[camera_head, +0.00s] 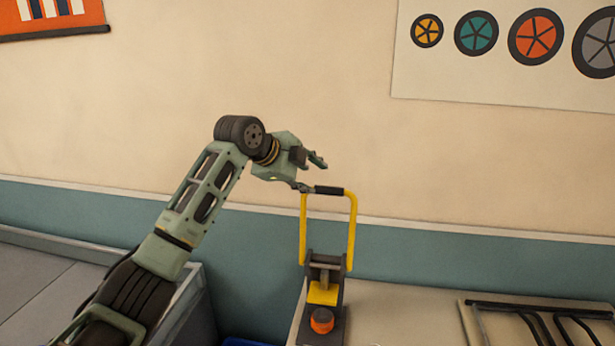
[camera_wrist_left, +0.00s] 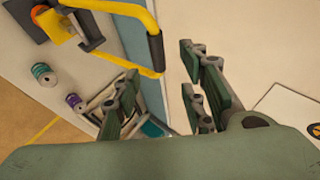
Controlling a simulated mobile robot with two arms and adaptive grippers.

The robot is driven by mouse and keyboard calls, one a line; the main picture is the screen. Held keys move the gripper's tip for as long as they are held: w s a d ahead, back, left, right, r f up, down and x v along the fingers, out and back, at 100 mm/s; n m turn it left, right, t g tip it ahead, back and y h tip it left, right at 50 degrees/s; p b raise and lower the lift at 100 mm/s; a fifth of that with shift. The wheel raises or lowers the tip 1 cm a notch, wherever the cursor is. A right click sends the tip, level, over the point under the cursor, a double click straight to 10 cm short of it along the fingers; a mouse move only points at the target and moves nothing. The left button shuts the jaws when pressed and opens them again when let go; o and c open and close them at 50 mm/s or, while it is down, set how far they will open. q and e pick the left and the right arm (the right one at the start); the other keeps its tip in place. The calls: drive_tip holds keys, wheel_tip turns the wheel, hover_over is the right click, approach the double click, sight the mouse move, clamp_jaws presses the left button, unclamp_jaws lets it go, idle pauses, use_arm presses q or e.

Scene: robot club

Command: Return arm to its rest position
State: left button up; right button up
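My left arm comes in from the left of the head view, and its gripper (camera_head: 311,174) is up in front of the wall. The gripper is open, with its fingers spread apart in the left wrist view (camera_wrist_left: 160,98) and nothing held between them. Its lower finger is close to the black grip of a yellow lever handle (camera_head: 352,222); I cannot tell from the head view whether they touch. In the left wrist view the handle (camera_wrist_left: 157,52) shows beyond the fingers. My right arm and gripper are not in view.
The lever's device (camera_head: 323,290), with an orange knob, stands on a pale worktop (camera_head: 400,310). A dark rack (camera_head: 540,308) lies to its right. A grey surface (camera_head: 40,285) is at left. The left wrist view shows a teal spool (camera_wrist_left: 43,74) and a purple spool (camera_wrist_left: 74,101).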

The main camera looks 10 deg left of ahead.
use_arm(q)
drive_tip(key=s+d+f+n+g, duration=0.1)
drive_tip(key=s+f+n, duration=0.1)
drive_tip(key=s+f, duration=0.65)
drive_tip(key=s+d+f+n+g+y, duration=0.1)
drive_tip(key=s+f+n, duration=0.3)
drive_tip(key=f, duration=0.7)
drive_tip(key=s+d+f+n+g, duration=0.1)
drive_tip(key=s+f, duration=0.6)
drive_tip(key=f, duration=0.3)
drive_tip(key=s+a+f+n+g+y, duration=0.1)
drive_tip(key=s+a+f+n, duration=0.2)
drive_tip(key=s, duration=0.7)
drive_tip(key=s+a+f+n+g+y, duration=0.1)
drive_tip(key=s+a+f+n, duration=0.2)
drive_tip(key=s, duration=0.8)
drive_tip(key=s+a+f+n+y, duration=0.1)
drive_tip(key=s+a+n+y, duration=0.3)
drive_tip(key=s, duration=0.6)
wheel_tip(320, 180, down, 31)
drive_tip(key=s+g+h+b, duration=0.2)
drive_tip(key=b, duration=0.3)
drive_tip(key=s+a+f+g+b, duration=0.1)
drive_tip(key=s+f+b, duration=0.3)
drive_tip(key=s+f, duration=1.3)
wheel_tip(320, 180, down, 4)
drive_tip(key=shift+s+a+f+n+b, duration=0.15)
drive_tip(key=shift+a+n+b, duration=0.2)
drive_tip(key=shift+a, duration=0.25)
